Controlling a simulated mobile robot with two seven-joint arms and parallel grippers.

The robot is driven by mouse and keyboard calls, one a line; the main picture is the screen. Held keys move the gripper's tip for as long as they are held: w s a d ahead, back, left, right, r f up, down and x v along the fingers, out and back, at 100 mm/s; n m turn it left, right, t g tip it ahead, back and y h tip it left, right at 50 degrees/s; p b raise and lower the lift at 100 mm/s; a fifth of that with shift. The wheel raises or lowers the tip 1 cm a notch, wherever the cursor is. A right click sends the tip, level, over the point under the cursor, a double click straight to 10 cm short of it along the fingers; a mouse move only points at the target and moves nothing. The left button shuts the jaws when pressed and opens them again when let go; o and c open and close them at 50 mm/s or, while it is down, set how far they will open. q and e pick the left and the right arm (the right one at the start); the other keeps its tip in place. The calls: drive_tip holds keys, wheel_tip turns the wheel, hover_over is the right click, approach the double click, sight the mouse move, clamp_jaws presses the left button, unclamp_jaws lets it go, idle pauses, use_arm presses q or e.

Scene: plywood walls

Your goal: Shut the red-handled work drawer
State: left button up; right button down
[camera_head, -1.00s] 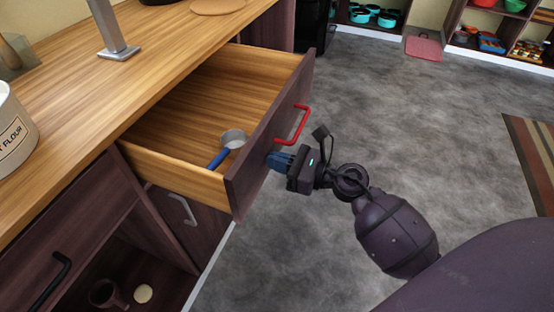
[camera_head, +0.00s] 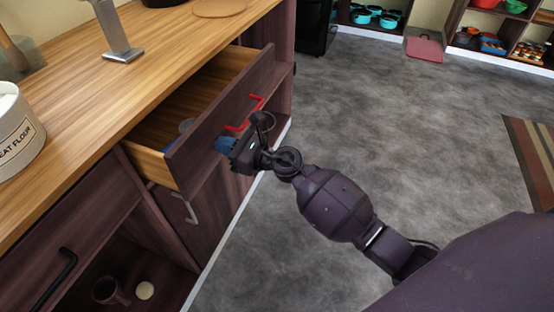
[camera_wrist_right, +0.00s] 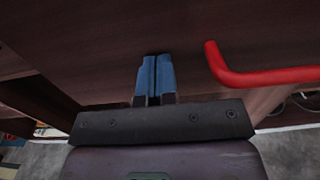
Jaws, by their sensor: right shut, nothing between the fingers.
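The work drawer (camera_head: 220,118) with the red handle (camera_head: 246,114) is partly open under the wooden counter. Its dark front stands out from the cabinet, and part of its wooden inside shows. My right gripper (camera_head: 222,145) is at the drawer front, just below the handle and not around it. In the right wrist view its blue fingers (camera_wrist_right: 155,76) are together and empty, their tips at the dark drawer front (camera_wrist_right: 110,45). The red handle (camera_wrist_right: 260,76) is to the right of the fingers there. My left gripper is not in view.
Below are a cabinet door with a grey handle (camera_head: 186,207) and an open shelf with a mug (camera_head: 108,291).

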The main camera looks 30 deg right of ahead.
drive_tip(key=b+x, duration=0.1)
drive_tip(key=x, duration=1)
drive_tip(key=shift+f, duration=0.15)
drive_tip(key=shift+w+a, duration=0.45)
drive_tip(key=shift+w+r, duration=0.1)
drive_tip(key=shift+r, duration=0.2)
drive_tip(key=shift+r, duration=0.15)
